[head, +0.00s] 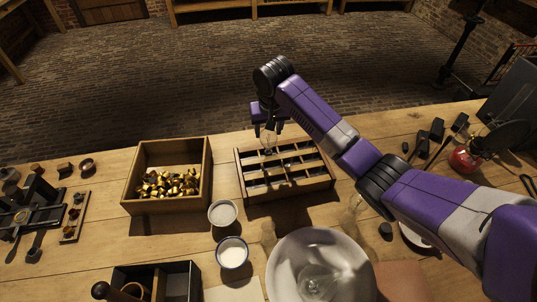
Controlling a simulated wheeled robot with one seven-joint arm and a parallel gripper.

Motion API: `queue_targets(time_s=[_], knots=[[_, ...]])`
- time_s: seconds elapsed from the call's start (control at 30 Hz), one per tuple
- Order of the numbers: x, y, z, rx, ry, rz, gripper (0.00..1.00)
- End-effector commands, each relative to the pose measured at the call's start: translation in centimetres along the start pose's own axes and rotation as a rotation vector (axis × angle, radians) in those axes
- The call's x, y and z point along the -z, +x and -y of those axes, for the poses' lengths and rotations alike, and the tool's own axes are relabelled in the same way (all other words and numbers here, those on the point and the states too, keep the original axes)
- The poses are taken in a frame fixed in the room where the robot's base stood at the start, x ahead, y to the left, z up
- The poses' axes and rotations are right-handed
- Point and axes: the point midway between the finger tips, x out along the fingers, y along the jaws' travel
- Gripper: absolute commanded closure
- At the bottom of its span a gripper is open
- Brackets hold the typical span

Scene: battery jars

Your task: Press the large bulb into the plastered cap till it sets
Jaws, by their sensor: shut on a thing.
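My gripper (268,128) hangs over the back left part of a wooden slotted rack (327,184), its fingers pointing down. It is shut on a small clear glass thing (268,142), which looks like the large bulb, upright at the rack's rear slots. I cannot tell whether the bulb touches a cap below it; the plastered cap is too small and dark to make out. Loose brass caps (168,184) lie heaped in an open wooden box (207,165) left of the rack.
Two small bowls of white stuff, one (222,213) behind the other (232,253), stand before the rack. A wide pale dish (285,262) with clear glass in it is at the front. A red burner (463,159) and dark blocks stand right; dark tools lie left.

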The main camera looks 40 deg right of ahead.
Motion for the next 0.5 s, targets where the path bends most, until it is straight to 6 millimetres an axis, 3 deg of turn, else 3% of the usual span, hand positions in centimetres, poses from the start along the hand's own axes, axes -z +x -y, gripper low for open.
queue_targets(time_s=[0.27,0.3,0.4,0.5], knots=[[-0.16,0.16,0.01,-0.001,0.000,0.004,0.97],[-0.16,0.17,0.01,-0.001,0.000,0.004,0.44],[-0.14,0.14,0.01,0.000,0.000,0.003,0.25],[-0.10,0.10,0.01,0.000,0.000,0.002,0.23]])
